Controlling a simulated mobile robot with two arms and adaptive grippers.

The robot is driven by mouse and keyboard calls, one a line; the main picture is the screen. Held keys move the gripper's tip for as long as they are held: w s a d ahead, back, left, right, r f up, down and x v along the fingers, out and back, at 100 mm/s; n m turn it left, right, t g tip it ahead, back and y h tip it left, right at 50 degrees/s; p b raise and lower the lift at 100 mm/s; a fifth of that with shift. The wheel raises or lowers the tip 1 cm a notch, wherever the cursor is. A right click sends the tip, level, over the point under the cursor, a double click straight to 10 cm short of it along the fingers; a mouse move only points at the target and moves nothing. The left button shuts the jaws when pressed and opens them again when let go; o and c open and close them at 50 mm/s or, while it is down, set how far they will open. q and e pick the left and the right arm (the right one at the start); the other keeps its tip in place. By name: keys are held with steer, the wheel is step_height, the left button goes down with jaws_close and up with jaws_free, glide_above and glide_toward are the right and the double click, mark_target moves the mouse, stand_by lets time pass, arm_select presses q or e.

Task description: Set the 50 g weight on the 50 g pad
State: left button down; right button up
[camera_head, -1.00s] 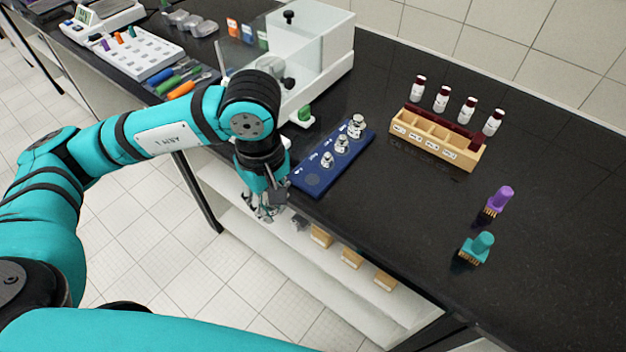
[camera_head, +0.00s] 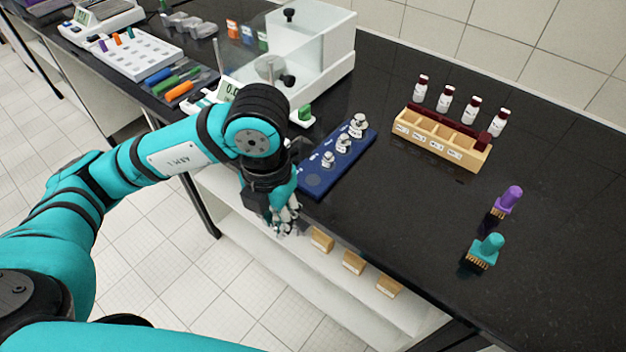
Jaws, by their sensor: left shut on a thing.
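My left gripper (camera_head: 286,218) points down just off the bench's front edge, beside the near end of the blue weight board (camera_head: 341,162). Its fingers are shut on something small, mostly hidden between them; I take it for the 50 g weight. The board carries three silvery knobbed weights: a small one (camera_head: 328,159), a middle one (camera_head: 343,143) and a larger one (camera_head: 357,126) at the far end. A bare round pad (camera_head: 313,181) shows at the near end. The labels are too small to read. My right gripper is out of view.
A balance with a clear draft shield (camera_head: 320,50) stands behind my left arm. A wooden rack (camera_head: 440,140) with red-capped vials behind it is to the right. Small wooden blocks (camera_head: 353,262) sit on the shelf below.

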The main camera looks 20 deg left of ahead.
arm_select(q)
steer(key=shift+w+n, duration=0.15)
steer(key=shift+n, duration=0.15)
steer(key=p, duration=0.4)
glide_above(313, 180)
steer(key=shift+f, duration=0.75)
steer(key=shift+f+p, duration=0.7)
steer(key=shift+f, duration=1.25)
steer(key=c, duration=1.2)
jaws_free()
steer(key=shift+r, duration=0.1)
